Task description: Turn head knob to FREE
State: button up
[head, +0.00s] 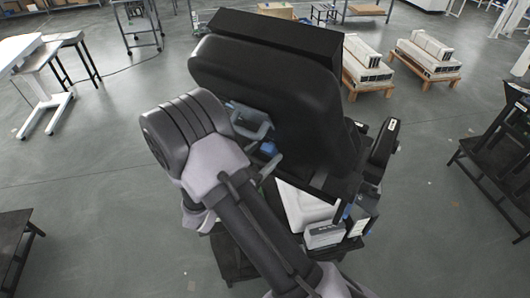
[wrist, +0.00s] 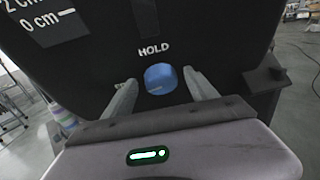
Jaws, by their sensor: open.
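The head knob (wrist: 160,79) is a round blue knob on a black panel (wrist: 105,45), under the white word HOLD, in the wrist view. A lighter line shows on its face; no FREE label is in view. My gripper (wrist: 163,88) is open, with one grey finger on each side of the knob. I cannot tell whether the fingertips touch it. In the head view my gripper (head: 262,140) is partly hidden behind my arm, close to the black column's side. A bit of blue (head: 268,148) shows beside it there.
A scale marked 0 cm and 2 cm (wrist: 50,22) is on the panel's upper left. A bulky black head (head: 270,85) rises above the column. A white box (head: 324,236) sits at the column's lower right. Wooden pallets (head: 425,62) stand far back. Open floor (head: 90,190) lies left.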

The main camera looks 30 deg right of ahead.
jog(key=shift+w+d, duration=0.2)
jog(key=shift+d, duration=0.25)
jog(key=c, duration=1.4)
jog(key=shift+w+n+g+h+p, duration=0.1)
jog(key=shift+n+g+h+p, duration=0.25)
jog(key=shift+g, duration=0.25)
jog(key=o, duration=1.4)
